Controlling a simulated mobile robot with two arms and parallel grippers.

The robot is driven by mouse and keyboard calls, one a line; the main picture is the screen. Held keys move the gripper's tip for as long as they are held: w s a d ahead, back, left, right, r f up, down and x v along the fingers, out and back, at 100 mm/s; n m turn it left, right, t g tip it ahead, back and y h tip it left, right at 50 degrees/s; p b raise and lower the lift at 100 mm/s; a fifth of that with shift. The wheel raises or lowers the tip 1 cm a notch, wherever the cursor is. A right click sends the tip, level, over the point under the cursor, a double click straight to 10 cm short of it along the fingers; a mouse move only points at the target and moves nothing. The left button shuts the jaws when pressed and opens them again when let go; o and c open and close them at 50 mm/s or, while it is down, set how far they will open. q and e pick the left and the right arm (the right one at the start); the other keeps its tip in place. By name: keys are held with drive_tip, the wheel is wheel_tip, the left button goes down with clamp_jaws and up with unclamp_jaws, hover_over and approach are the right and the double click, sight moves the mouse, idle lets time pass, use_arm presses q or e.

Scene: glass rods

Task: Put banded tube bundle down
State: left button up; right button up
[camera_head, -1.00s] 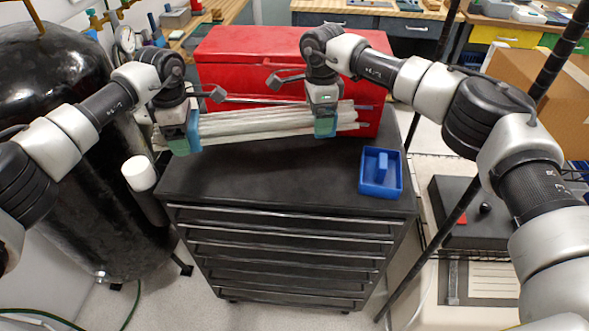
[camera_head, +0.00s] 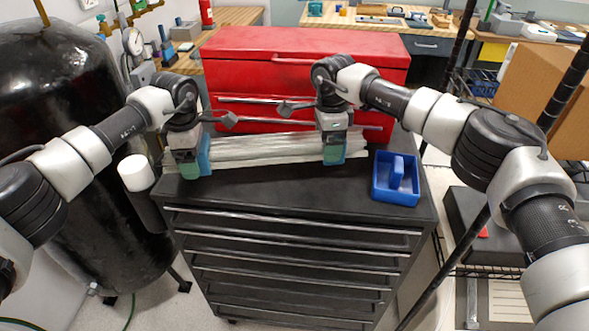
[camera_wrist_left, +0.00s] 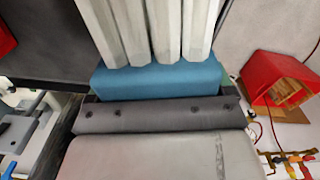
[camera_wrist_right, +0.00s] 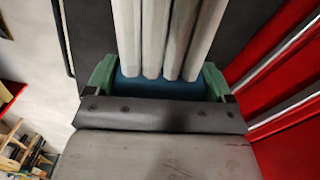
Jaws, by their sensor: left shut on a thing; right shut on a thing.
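The tube bundle (camera_head: 265,148) is several long pale grey tubes lying side by side, roughly level across the back of the black cabinet top, in front of the red chest. My left gripper (camera_head: 190,164) is shut on its left end, and my right gripper (camera_head: 335,152) is shut on it nearer the right end. The tubes also show in the left wrist view (camera_wrist_left: 150,30) and the right wrist view (camera_wrist_right: 165,38), running out from between the jaws. The bundle is very low over the top; I cannot tell whether it touches.
The black drawer cabinet (camera_head: 290,188) has free room on its top in front of the bundle. A blue tray (camera_head: 397,193) stands at its right. The red chest (camera_head: 305,62) is close behind the bundle. A black tank (camera_head: 60,90) stands at left.

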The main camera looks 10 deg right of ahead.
sight(200, 181)
use_arm(q)
drive_tip(key=shift+f, duration=0.1)
use_arm(e)
drive_tip(key=shift+f, duration=0.1)
